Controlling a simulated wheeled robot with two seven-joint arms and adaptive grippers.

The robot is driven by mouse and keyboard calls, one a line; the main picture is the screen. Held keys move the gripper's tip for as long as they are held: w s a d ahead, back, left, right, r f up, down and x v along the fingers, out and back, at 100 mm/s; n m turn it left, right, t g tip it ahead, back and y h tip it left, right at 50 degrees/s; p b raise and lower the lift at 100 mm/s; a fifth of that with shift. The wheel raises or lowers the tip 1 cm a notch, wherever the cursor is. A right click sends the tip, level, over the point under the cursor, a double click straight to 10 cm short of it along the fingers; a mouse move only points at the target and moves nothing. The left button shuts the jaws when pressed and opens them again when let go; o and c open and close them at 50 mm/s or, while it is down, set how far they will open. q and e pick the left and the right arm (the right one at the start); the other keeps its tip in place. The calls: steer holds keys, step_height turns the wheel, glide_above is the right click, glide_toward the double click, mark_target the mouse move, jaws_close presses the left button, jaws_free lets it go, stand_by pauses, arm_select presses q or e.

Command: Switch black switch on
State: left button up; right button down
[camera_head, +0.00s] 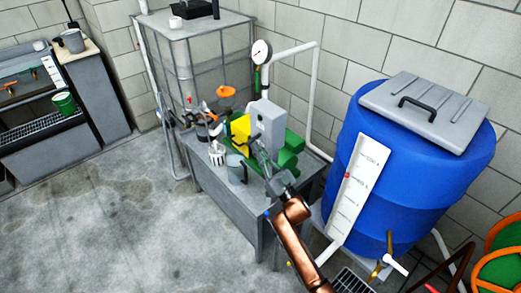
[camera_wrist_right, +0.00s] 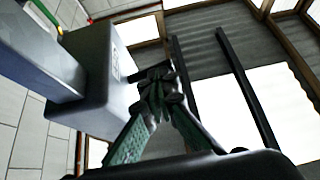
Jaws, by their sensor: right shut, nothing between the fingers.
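A light grey box (camera_head: 266,119) stands on the machine on the bench, with a small dark spot on its face that may be the black switch; it is too small to tell. My right gripper (camera_head: 258,143) is shut and empty, right in front of the lower part of the box. In the right wrist view the closed fingertips (camera_wrist_right: 158,82) are beside the grey box (camera_wrist_right: 108,75), close to its edge; I cannot tell whether they touch. No switch shows clearly there. My left gripper is not in view.
A green motor (camera_head: 289,152) and a yellow part (camera_head: 240,130) are around the box. A grey bucket (camera_head: 236,168) and white cup (camera_head: 217,154) stand on the bench. A blue barrel (camera_head: 405,180) stands at right, a caged tank (camera_head: 200,70) behind. The left floor is clear.

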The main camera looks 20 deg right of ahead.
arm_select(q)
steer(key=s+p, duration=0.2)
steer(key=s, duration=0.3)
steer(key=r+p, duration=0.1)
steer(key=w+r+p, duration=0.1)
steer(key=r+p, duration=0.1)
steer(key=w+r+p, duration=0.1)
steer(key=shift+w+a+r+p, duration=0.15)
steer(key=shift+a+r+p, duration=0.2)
arm_select(e)
steer(key=m+h, duration=0.2)
steer(key=r+m+h, duration=0.1)
steer(key=m+h, duration=0.1)
steer(key=m, duration=0.1)
steer(key=m+h, duration=0.1)
steer(key=m, duration=0.2)
steer(key=shift+s+a+r+t+h, duration=0.1)
steer(key=shift+a+r+t+h, duration=0.1)
steer(key=shift+r+t+h, duration=0.2)
steer(key=shift+f, duration=0.1)
arm_select(q)
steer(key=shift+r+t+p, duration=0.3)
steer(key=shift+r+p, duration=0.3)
steer(key=shift+p, duration=0.05)
arm_select(e)
steer(key=v, duration=1.4)
